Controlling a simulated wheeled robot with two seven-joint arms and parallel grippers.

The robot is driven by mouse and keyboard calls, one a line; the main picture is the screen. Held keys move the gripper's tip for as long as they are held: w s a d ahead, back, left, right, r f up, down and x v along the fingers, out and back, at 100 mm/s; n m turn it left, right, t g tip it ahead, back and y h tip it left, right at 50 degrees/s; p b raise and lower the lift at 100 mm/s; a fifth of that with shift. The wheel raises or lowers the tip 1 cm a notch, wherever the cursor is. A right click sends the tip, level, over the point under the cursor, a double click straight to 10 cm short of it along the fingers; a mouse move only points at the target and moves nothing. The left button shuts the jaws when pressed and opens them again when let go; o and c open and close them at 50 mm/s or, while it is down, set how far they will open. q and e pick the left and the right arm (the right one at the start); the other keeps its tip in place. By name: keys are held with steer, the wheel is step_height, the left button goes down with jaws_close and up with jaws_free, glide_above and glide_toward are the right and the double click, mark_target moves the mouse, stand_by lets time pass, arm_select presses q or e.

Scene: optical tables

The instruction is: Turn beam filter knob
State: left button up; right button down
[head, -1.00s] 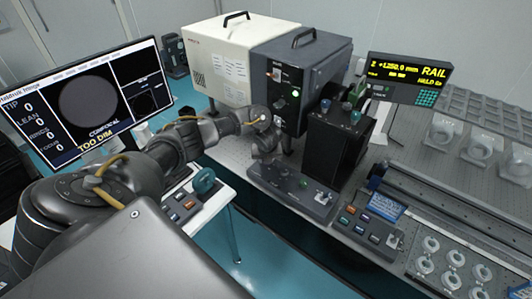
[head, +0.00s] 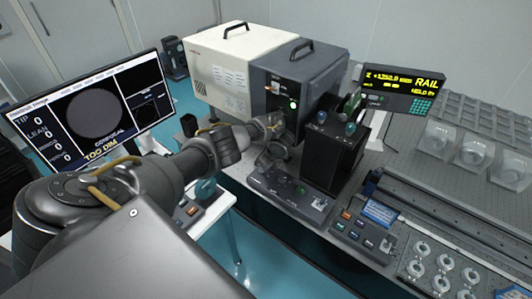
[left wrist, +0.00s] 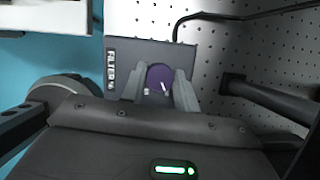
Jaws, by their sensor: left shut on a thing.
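The round purple filter knob (left wrist: 158,76) sits on a dark grey panel (left wrist: 180,55) with a FILTER label, in the left wrist view. My left gripper (left wrist: 160,88) has one finger on each side of the knob and is shut on it. A pale mark shows on the knob face, tilted off upright. My right gripper is not in view.
The monitor (head: 95,105) at left reads TOO DIM. A control box with a switch (head: 290,195) stands just below the gripper. A black block with knobs (head: 330,155) is close to its right. The rail display (head: 405,85) stands behind. A perforated table surrounds them.

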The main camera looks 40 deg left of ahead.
arm_select(q)
steer(key=shift+a+n, duration=0.1)
steer(key=shift+n, duration=0.2)
steer(key=o, duration=1)
steer(key=shift+c, duration=0.2)
steer(key=shift+r, duration=0.1)
steer(key=p+v, duration=0.4)
steer(key=v, duration=0.6)
steer(key=shift+r+p, duration=0.3)
steer(key=shift+p, duration=0.1)
steer(key=shift+w, duration=0.1)
